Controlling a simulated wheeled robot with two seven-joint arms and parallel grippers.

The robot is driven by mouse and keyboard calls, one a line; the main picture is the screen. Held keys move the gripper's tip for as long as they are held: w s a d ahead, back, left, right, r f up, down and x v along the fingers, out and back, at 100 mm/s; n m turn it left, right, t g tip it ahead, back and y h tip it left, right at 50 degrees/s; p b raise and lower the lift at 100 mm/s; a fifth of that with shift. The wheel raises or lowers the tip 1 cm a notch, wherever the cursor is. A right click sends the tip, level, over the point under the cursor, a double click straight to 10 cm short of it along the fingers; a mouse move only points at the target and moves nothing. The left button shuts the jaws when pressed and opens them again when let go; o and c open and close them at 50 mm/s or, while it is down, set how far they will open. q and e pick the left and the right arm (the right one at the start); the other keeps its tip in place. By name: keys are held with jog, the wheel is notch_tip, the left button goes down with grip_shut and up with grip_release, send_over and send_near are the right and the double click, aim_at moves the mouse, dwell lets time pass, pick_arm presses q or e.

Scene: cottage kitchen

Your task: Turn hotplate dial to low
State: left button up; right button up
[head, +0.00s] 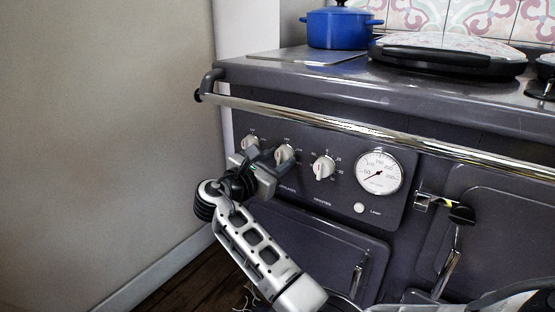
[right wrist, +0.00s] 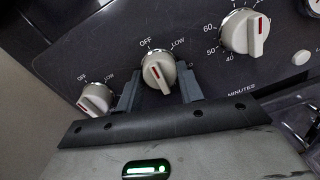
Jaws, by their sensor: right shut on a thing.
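My right gripper (right wrist: 160,88) is shut on the middle dial (right wrist: 158,70), with one dark finger on each side of its cream knob. The knob's red mark points up and slightly left, towards the OFF label; LOW is printed to the right of OFF. In the head view the same gripper (head: 283,158) reaches the middle dial (head: 285,151) from below left. A left dial (head: 250,142) with OFF and LOW labels sits beside it, untouched. I cannot read which dial is named for the hotplate. My left gripper is not in view.
A minutes timer knob (head: 323,167) and a round gauge (head: 379,172) are to the right on the panel. A chrome rail (head: 330,122) runs above the dials. A blue pot (head: 340,27) and a hotplate lid (head: 450,52) are on top. A wall is at the left.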

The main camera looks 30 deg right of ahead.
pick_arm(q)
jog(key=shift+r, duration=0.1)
pick_arm(e)
jog(key=shift+r+m+p, duration=0.1)
jog(key=shift+m+p, duration=0.3)
jog(key=shift+m, duration=0.4)
jog(key=shift+m+p, duration=0.9)
jog(key=shift+m, duration=1.2)
jog(key=m, duration=0.3)
jog(key=shift+a+m+y, duration=0.1)
jog(key=shift+m+y, duration=0.2)
jog(key=shift+m, duration=0.1)
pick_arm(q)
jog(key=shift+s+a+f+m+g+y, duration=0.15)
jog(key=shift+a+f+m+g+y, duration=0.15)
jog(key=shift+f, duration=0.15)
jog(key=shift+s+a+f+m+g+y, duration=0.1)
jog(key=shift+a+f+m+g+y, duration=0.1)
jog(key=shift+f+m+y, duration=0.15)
pick_arm(e)
jog(key=shift+m, duration=0.7)
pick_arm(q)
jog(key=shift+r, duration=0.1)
